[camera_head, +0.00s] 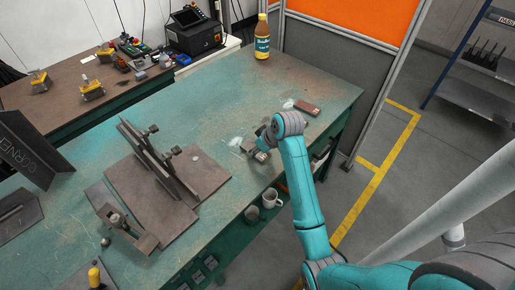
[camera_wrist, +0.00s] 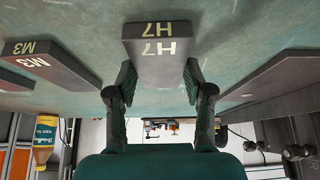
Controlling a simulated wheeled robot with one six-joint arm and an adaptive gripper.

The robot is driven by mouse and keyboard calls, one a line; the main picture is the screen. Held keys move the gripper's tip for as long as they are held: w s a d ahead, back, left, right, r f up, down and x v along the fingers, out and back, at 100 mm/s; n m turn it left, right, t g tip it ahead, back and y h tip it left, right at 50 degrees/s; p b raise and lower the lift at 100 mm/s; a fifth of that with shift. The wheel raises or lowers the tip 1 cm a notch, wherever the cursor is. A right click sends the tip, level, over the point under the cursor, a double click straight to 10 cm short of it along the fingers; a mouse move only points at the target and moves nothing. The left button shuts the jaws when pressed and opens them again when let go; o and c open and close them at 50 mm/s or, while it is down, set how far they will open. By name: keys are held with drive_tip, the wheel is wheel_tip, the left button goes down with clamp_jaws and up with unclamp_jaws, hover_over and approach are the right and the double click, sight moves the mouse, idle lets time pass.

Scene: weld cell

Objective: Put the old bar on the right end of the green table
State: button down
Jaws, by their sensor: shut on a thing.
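My gripper (camera_wrist: 158,77) is shut on a dark grey bar marked H7 (camera_wrist: 160,42), with a finger on each side in the wrist view. In the head view my gripper (camera_head: 262,149) is low over the green table (camera_head: 225,95), near its front edge, and my arm partly covers it. I cannot tell whether the H7 bar touches the tabletop. A second dark bar, marked M3 (camera_wrist: 52,62), lies to the left in the wrist view. A reddish-brown bar (camera_head: 307,107) lies toward the table's right end. No label says which bar is old.
A fixture on a brown base plate (camera_head: 130,190) fills the table's middle. A bottle (camera_head: 262,38) stands at the back right corner. The table's right end has clear room around the reddish-brown bar.

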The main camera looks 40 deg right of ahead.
drive_tip(key=shift+c, duration=2.2)
unclamp_jaws()
drive_tip(key=v, duration=1.2)
